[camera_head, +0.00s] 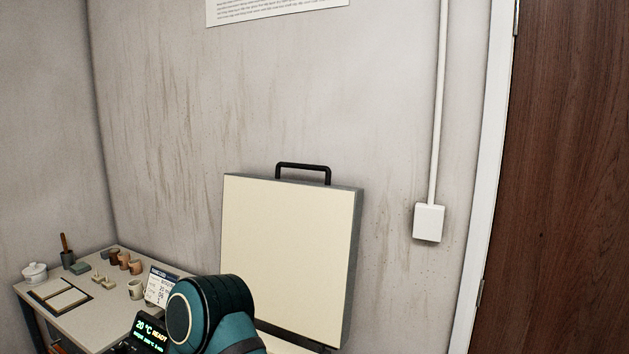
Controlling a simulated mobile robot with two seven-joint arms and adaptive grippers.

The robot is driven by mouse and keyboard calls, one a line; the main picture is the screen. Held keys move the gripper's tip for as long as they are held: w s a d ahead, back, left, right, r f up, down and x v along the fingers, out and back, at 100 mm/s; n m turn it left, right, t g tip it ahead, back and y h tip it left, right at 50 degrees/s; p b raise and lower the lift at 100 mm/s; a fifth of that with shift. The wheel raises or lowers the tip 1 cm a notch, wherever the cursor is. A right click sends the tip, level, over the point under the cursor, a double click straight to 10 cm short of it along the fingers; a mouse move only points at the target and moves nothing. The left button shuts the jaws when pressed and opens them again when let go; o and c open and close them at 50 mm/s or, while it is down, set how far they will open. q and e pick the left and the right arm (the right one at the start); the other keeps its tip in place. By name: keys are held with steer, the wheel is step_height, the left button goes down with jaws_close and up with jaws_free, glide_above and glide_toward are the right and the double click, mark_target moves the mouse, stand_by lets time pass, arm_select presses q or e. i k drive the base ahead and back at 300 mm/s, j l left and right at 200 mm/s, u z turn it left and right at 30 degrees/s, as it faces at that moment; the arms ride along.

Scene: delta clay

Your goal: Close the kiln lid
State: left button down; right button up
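The kiln lid (288,255) stands raised, close to upright, in front of the back wall. Its cream inner face is toward me and its edges are grey. A black handle (303,168) is on its top edge. A small part of the kiln body shows below the lid; the rest is cut off by the frame. A dark display (151,334) reads "20 °C READY" at the bottom. A teal and black link of my own arm covers the area beside the lid's lower left. Neither gripper is in view.
A work table (85,318) at the left holds a white lidded pot (35,272), several small cups, a framed board (62,296), a mug (136,289) and a small sign (160,286). A white wall box (428,222) and a brown door (570,180) are at the right.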

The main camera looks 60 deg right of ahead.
mark_target(294, 244)
steer(key=k+z, duration=0.15)
steer(key=z, duration=1.1)
steer(key=j+z, duration=0.25)
steer(key=z, duration=0.2)
steer(key=j+z, duration=0.4)
steer(key=l, duration=0.15)
